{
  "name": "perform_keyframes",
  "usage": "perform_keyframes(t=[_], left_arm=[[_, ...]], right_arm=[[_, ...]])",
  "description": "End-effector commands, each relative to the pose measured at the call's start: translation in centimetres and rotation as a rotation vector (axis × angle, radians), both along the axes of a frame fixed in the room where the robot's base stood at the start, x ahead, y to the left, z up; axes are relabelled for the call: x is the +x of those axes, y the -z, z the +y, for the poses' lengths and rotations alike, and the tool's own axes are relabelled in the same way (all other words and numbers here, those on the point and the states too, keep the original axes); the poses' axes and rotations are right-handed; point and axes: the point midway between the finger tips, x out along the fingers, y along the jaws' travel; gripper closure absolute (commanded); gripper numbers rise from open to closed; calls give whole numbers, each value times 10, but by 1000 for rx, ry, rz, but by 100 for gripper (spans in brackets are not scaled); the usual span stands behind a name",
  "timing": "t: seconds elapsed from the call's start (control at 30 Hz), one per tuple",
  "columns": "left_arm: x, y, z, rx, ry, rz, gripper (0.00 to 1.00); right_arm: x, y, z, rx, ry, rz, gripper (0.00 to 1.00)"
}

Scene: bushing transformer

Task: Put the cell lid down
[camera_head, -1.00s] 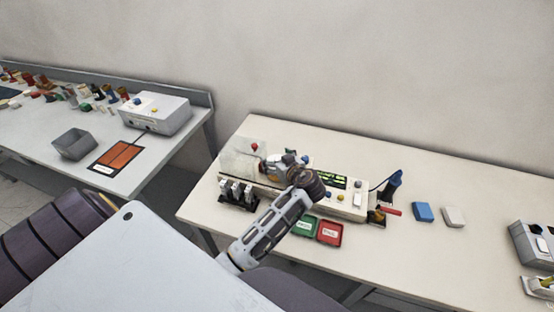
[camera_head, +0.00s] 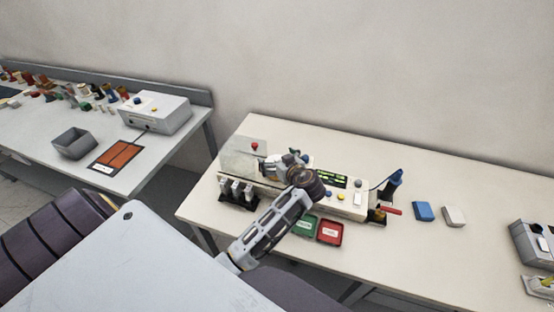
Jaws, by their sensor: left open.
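The cell lid (camera_head: 240,158) is a clear, see-through panel at the left end of the test instrument (camera_head: 346,201) on the right-hand table. A red knob (camera_head: 255,146) shows at its top. My left gripper (camera_head: 285,160) is open just right of the lid, over the instrument, partly hidden by its own wrist. I cannot tell whether its fingers touch the lid. The right gripper is not in view.
A black rack with white-topped pieces (camera_head: 238,191) stands in front of the lid. A green tray (camera_head: 304,228) and a red tray (camera_head: 330,231) lie at the front. A blue block (camera_head: 423,211) and a white block (camera_head: 454,216) lie right.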

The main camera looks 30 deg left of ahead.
Motion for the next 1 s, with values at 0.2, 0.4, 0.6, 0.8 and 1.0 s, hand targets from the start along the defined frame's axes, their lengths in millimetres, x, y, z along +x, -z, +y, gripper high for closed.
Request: perform_keyframes(t=[0.2,0.4,0.6,0.8,1.0], left_arm=[[-2,-2,-5,-2,1,1,0],[-16,-11,-24,-4,1,1,0],[-31,-24,-46,-4,2,1,0],[-46,-36,-69,-3,1,0,0],[-59,-47,-91,-2,2,0,0]], right_arm=[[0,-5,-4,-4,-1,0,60],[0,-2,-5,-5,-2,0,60],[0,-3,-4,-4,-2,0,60],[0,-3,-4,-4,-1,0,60],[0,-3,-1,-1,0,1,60]])
